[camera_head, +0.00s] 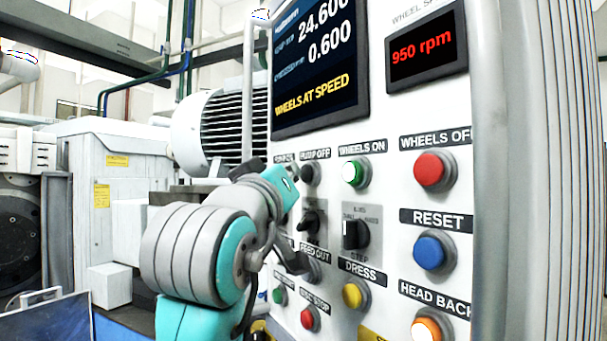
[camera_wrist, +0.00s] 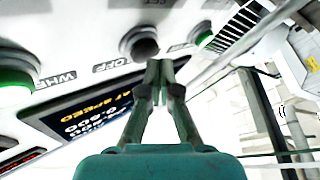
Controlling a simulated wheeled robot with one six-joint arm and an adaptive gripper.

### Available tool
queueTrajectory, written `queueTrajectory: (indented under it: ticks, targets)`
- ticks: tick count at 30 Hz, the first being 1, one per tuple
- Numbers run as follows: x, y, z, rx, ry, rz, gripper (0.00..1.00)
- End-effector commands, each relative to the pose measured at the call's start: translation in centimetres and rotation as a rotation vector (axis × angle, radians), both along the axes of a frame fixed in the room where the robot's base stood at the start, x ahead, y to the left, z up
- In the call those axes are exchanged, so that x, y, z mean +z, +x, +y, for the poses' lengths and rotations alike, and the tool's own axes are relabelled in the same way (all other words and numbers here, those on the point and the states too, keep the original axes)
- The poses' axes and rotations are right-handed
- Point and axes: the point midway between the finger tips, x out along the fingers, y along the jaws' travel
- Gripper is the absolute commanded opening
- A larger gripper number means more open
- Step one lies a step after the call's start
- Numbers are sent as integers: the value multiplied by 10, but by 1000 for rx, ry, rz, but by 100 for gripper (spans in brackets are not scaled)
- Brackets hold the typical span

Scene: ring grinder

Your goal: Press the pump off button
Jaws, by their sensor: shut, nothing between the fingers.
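The black pump off button (camera_head: 310,173) sits under its "PUMP OFF" label on the white control panel (camera_head: 388,170). In the wrist view the dark button (camera_wrist: 140,43) is in its grey ring, just up and left of my fingertips. My gripper (camera_wrist: 162,68) is shut and empty, its fingertips close to the button's label. I cannot tell whether they touch the panel. In the head view my arm reaches the panel's left edge and hides most of the label and button left of pump off. A green button (camera_wrist: 201,32) shows there in the wrist view.
The lit green wheels on button (camera_head: 352,172) is right of pump off, with the red wheels off button (camera_head: 433,170) farther right. A black selector knob (camera_head: 311,222) is below pump off. The display (camera_head: 319,65) above reads "WHEELS AT SPEED". A finned motor (camera_head: 222,127) stands behind.

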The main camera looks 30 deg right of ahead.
Motion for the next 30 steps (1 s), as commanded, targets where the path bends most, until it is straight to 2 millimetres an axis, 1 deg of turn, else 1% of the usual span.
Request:
queueTrajectory:
  ticks: [30]
  targets:
    - [0,1,-10,-1,1,0,0]
